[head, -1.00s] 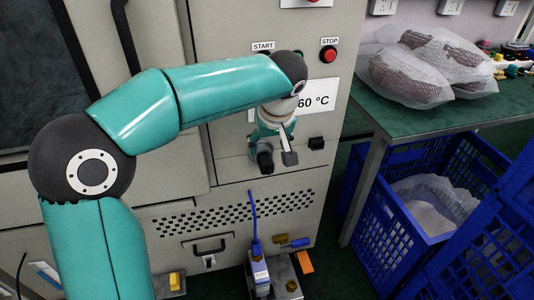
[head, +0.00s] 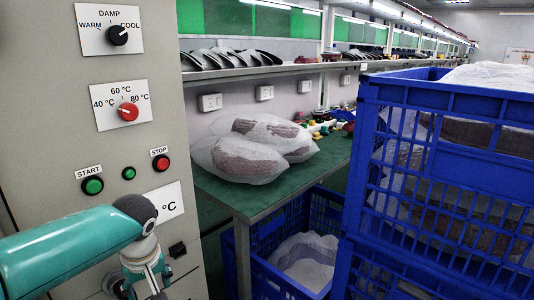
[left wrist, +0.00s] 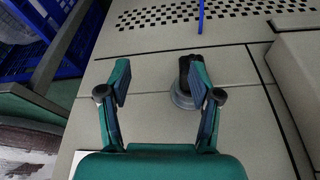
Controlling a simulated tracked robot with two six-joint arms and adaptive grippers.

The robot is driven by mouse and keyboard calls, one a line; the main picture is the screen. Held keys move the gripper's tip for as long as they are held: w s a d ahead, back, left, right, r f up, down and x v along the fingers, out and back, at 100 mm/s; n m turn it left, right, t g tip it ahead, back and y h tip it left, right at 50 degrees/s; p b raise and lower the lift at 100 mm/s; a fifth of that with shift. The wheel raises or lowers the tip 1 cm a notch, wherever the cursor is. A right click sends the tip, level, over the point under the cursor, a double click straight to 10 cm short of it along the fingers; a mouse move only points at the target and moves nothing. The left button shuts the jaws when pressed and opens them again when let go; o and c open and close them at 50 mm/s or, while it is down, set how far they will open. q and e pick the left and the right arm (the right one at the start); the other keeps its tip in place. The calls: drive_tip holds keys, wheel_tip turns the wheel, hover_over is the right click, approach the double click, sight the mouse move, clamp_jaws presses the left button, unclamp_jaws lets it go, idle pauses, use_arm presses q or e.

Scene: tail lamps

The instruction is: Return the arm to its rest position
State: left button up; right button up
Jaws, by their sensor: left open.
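My left arm, teal with dark joints, comes in from the lower left of the head view. My left gripper (head: 148,288) is in front of the grey machine panel (head: 50,120), below the START and STOP buttons, with its fingers partly cut off by the bottom edge. In the left wrist view the gripper (left wrist: 161,82) is open, its two fingers spread with nothing held between them. A dark knob-like part on a round grey base (left wrist: 186,92) shows beside and partly behind the right finger; I cannot tell any contact. My right gripper is not in view.
The panel has a green START button (head: 92,186), a red STOP button (head: 161,163), a red temperature knob (head: 128,112) and a black mode knob (head: 118,36). Wrapped bags (head: 240,160) lie on the green table (head: 232,197). Blue crates (head: 440,205) crowd the right side.

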use_arm(q)
drive_tip(key=s+d+f+m+g+h, duration=0.1)
drive_tip(key=s+d+f, duration=0.15)
drive_tip(key=f, duration=0.55)
drive_tip(key=s+d+f+m+h, duration=0.1)
drive_tip(key=d+f+m+h, duration=0.1)
drive_tip(key=d+f, duration=0.35)
drive_tip(key=s+d+f+m+g+h, duration=0.1)
drive_tip(key=d+f, duration=0.1)
drive_tip(key=f, duration=0.7)
drive_tip(key=s+d+f+m+h, duration=0.1)
drive_tip(key=s+d+f, duration=0.3)
drive_tip(key=s+f, duration=1.1)
drive_tip(key=shift+s+d+f+h, duration=0.25)
drive_tip(key=shift+s+h, duration=0.35)
drive_tip(key=shift+s, duration=0.4)
drive_tip(key=shift+m, duration=0.3)
drive_tip(key=r+p, duration=2.1)
drive_tip(key=shift+w+a, duration=0.1)
drive_tip(key=shift+w, duration=0.1)
